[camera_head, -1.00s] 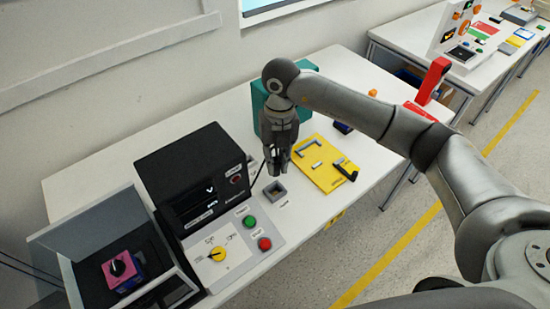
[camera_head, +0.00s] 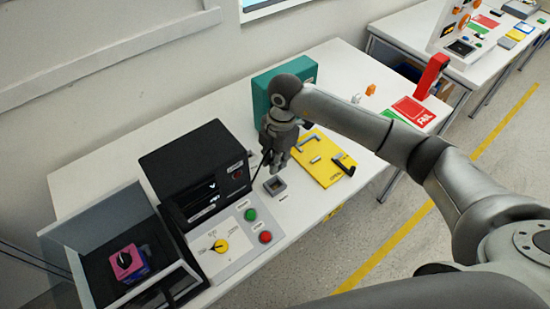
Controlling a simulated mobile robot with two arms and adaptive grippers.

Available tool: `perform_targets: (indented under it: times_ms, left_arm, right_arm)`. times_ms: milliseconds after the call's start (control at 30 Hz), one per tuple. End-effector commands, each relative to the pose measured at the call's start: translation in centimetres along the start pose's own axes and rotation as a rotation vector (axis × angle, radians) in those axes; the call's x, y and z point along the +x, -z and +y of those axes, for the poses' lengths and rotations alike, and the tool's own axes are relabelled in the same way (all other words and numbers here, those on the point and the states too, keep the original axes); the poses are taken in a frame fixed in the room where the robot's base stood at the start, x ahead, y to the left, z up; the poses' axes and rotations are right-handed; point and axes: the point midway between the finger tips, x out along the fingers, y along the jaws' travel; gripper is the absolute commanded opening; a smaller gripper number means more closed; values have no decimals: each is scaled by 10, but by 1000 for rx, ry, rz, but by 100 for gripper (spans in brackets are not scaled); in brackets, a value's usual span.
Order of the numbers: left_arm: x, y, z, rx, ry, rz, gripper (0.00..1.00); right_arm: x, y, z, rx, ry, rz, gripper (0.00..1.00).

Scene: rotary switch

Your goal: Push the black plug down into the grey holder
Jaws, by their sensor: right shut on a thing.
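The grey holder (camera_head: 275,186) is a small square socket with a dark opening, on the white table just right of the black tester. My right gripper (camera_head: 275,170) points down just behind the holder in the picture. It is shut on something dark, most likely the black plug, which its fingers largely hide. A thin black cable (camera_head: 257,172) runs beside the fingers towards the tester. The gripper appears above the table; its exact height over the holder is hard to tell. My left gripper is not in view.
The black tester (camera_head: 195,170) with its button panel (camera_head: 222,246) stands left of the gripper. A yellow plate (camera_head: 325,172) with handles lies right, a teal box (camera_head: 261,98) behind. An open grey case (camera_head: 88,262) holds a pink-topped switch (camera_head: 127,262). Bare table lies right of the holder.

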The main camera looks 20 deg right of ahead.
Motion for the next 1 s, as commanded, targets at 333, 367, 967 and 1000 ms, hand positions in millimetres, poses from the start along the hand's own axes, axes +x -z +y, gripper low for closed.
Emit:
perform_targets:
  times_ms: [333,367,967,1000]
  left_arm:
    - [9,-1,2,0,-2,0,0]
    - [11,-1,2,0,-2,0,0]
    - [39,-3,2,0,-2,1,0]
    - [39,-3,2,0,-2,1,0]
  right_arm:
    - [13,-1,0,-2,10,4,0]
    - [15,-2,0,-2,10,4,0]
    - [58,-6,-1,-2,10,3,0]
    - [58,-6,-1,-2,10,3,0]
